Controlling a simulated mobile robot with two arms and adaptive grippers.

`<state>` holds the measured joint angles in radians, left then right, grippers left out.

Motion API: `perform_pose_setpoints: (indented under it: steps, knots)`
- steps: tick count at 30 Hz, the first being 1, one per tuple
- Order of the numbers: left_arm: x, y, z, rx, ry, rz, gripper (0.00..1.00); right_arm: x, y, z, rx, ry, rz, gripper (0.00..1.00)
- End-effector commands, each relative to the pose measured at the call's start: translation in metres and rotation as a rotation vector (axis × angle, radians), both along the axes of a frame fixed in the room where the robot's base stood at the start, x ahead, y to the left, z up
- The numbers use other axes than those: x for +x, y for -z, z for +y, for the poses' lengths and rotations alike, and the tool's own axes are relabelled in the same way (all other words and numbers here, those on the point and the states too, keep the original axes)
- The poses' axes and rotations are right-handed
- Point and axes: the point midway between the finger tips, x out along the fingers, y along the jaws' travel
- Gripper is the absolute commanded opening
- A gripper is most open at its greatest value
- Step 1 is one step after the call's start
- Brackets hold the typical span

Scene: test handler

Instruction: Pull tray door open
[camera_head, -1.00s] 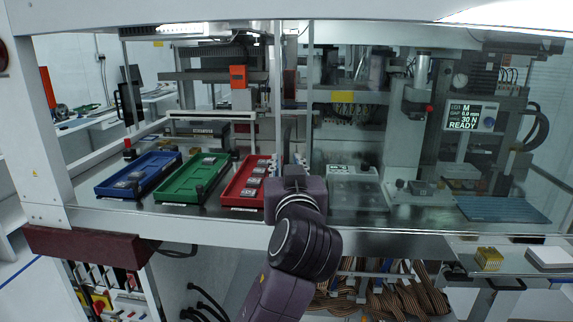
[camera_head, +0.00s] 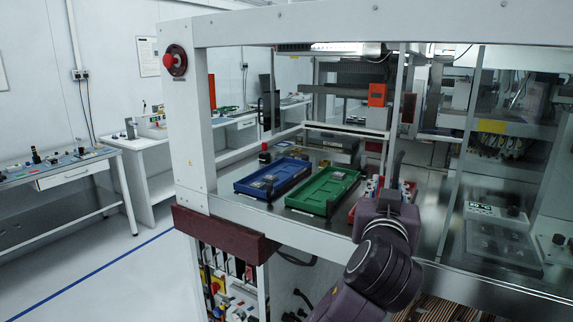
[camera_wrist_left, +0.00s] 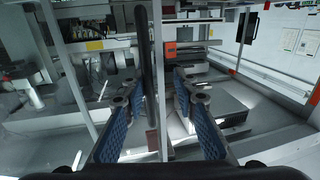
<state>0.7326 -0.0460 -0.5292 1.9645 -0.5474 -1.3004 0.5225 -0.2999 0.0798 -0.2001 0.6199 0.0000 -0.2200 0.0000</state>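My left gripper (camera_wrist_left: 158,98) is open in the left wrist view, with its two blue-padded fingers apart. A dark upright bar (camera_wrist_left: 147,60), which looks like a door handle, stands between the fingers, nearer the left one. I cannot tell whether they touch. A pale upright frame post (camera_wrist_left: 66,70) runs to its left. In the head view my left gripper (camera_head: 390,200) is at the cabinet front, beside the red tray (camera_head: 356,206), with its fingertips mostly hidden. A blue tray (camera_head: 256,188) and a green tray (camera_head: 318,201) lie left of it. My right gripper is not in view.
A clear panel (camera_head: 510,150) covers the bay at right. A white corner post (camera_head: 193,120) with a red button (camera_head: 172,60) stands at left. Open floor (camera_head: 110,275) lies left of the cabinet, with a side bench (camera_head: 60,175) beyond.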

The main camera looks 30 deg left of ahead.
Motion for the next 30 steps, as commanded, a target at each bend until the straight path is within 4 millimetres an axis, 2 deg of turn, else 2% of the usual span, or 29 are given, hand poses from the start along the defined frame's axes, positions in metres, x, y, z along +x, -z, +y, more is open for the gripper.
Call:
perform_pose_setpoints:
  steps: [1,14,30]
  knots:
    - [0.001,-0.001,0.012,0.003,-0.006,-0.002,0.25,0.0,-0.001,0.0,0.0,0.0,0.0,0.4]
    - [0.005,0.0,0.095,0.004,-0.007,-0.002,0.25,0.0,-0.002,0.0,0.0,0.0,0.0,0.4]
    - [0.012,0.001,0.199,0.002,-0.006,0.001,0.25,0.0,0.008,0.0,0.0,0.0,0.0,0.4]
